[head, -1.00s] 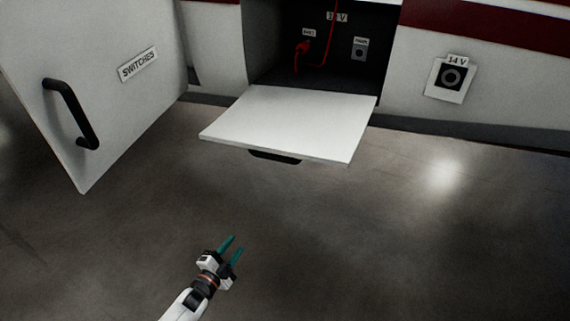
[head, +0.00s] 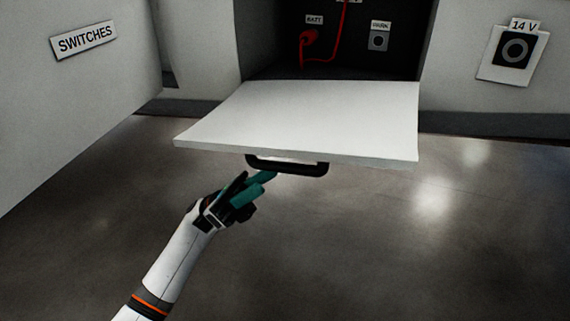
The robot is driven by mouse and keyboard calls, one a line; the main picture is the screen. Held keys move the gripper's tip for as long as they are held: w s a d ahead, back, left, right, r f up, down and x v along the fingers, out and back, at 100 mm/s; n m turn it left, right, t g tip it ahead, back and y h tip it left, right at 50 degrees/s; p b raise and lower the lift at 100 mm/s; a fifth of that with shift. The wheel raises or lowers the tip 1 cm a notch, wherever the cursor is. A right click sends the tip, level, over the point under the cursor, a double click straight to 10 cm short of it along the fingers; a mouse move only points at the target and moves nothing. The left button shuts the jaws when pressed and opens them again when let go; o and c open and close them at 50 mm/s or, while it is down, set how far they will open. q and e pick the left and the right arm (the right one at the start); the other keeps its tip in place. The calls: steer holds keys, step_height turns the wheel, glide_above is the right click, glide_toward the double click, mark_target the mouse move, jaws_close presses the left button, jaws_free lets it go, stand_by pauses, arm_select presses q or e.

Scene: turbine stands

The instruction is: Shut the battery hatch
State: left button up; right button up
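The battery hatch (head: 300,115) is a white panel hinged at its lower edge. It is open, folded down and out from the dark battery compartment (head: 395,20). Its black handle (head: 288,166) hangs under the front edge. My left gripper (head: 262,181) is just below and in front of the handle, its teal fingers pointing up and right at the handle's left part. The two fingers show as separate shapes, with nothing seen between them. Whether a fingertip touches the handle is unclear. My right gripper is out of view.
The compartment holds a red plug (head: 310,38) labelled BATT with a red cable, and a PARK switch (head: 378,40). The SWITCHES door (head: 85,110) stands open at left. A 14 V socket (head: 515,48) is at right. The floor (head: 400,250) is clear.

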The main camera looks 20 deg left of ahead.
mark_target(278, 171)
arm_select(q)
steer(key=shift+t, duration=0.3)
steer(key=p+x, duration=0.1)
steer(key=x, duration=0.6)
jaws_close()
steer(key=shift+w, duration=0.1)
